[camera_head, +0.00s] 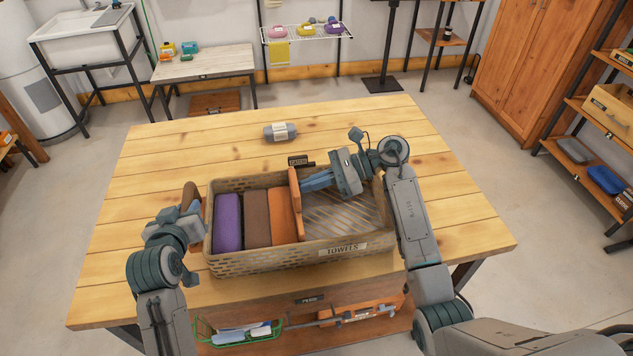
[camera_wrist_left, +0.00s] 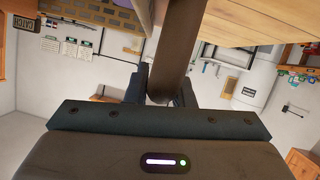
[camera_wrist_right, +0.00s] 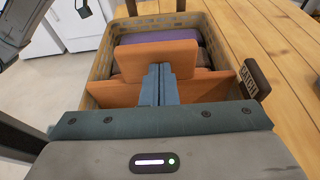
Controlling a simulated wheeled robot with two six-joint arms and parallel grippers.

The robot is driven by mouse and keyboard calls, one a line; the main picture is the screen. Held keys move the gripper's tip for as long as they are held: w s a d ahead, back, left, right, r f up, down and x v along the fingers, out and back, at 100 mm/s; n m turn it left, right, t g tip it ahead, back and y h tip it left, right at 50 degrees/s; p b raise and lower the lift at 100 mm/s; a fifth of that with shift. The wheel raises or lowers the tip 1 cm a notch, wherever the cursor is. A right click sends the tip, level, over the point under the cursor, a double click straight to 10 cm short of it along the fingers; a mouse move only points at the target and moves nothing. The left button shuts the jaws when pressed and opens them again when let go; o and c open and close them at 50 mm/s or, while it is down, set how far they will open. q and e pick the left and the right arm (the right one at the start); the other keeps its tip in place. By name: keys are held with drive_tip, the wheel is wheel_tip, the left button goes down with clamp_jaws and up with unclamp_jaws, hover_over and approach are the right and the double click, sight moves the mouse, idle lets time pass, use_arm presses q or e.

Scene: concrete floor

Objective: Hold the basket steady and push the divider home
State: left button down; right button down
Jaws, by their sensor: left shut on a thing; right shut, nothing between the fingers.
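The tan basket (camera_head: 230,263), labelled TOWELS, stands on the wooden table. Its left part holds a purple towel (camera_head: 228,222), a brown towel (camera_head: 256,218) and an orange towel (camera_head: 282,215). The orange-brown divider (camera_head: 296,192) stands upright just right of the towels; its lower edge is hidden. My left gripper (camera_head: 190,212) is shut on the brown basket handle (camera_wrist_left: 178,50) at the left end. My right gripper (camera_head: 305,183) is shut and empty inside the basket, its fingertips at the divider's right face, also seen in the right wrist view (camera_wrist_right: 158,72). Whether they touch cannot be told.
A black CATCH tag (camera_head: 299,161) sits at the basket's back rim. A grey rolled item (camera_head: 280,131) lies behind on the table (camera_head: 150,170). The basket's right part is empty with a slatted floor. A lower shelf holds a green wire basket (camera_head: 240,338).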

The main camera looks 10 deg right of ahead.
use_arm(q)
drive_tip(key=shift+d, duration=0.3)
use_arm(e)
drive_tip(key=shift+s+a, duration=0.1)
drive_tip(key=shift+a, duration=0.15)
use_arm(q)
drive_tip(key=shift+a, duration=0.1)
use_arm(e)
drive_tip(key=f+v, duration=0.1)
drive_tip(key=v, duration=1.3)
drive_tip(key=shift+d+f, duration=0.2)
drive_tip(key=shift+d, duration=0.2)
use_arm(q)
drive_tip(key=c, duration=1.2)
unclamp_jaws()
drive_tip(key=shift+o, duration=0.2)
